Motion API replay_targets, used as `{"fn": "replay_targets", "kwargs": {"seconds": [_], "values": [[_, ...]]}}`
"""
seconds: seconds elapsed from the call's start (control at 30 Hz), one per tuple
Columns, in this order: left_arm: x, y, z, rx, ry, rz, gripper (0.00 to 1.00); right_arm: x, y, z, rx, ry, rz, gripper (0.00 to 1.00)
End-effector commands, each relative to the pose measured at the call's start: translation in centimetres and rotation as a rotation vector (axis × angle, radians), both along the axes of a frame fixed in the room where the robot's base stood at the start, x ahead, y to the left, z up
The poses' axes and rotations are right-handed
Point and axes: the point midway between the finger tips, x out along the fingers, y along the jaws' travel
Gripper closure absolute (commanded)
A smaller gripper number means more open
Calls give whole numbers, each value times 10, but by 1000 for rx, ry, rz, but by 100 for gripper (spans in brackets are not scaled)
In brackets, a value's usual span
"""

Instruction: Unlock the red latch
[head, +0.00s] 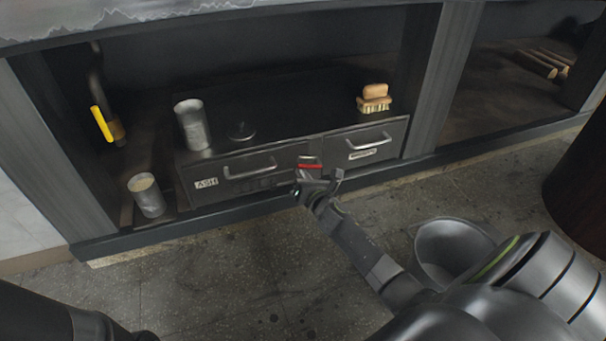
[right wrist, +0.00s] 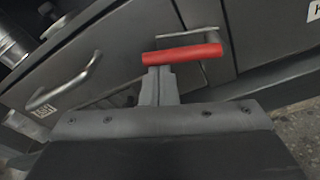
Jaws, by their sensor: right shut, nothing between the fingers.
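The red latch (head: 309,166) is a short red bar on the front of the drawer unit (head: 290,137), between the ASH drawer (head: 250,170) on the left and the right drawer (head: 364,143). In the right wrist view the red latch (right wrist: 182,54) lies nearly level, just beyond my fingertips. My right gripper (head: 318,183) is just below and in front of the latch. In the right wrist view its fingers (right wrist: 158,82) are shut with nothing between them; I cannot tell whether they touch the bar. My left gripper does not show.
On the unit stand a metal can (head: 192,125), a small lid (head: 241,131) and a brush (head: 374,99). Another can (head: 147,195) stands left of the unit, below a yellow-handled valve (head: 102,124). Logs (head: 540,63) lie in the right bay. The floor in front is clear.

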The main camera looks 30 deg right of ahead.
Motion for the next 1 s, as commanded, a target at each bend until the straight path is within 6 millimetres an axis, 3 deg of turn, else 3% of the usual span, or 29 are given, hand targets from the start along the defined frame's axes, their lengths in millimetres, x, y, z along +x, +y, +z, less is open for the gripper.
{"fn": "replay_targets", "kwargs": {"seconds": [0.43, 1.0], "values": [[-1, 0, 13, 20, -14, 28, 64, -1, -6, 27, 412, -101, 1, 100], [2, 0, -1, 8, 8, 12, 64, -6, -24, 47, 917, -221, 0, 100]]}}
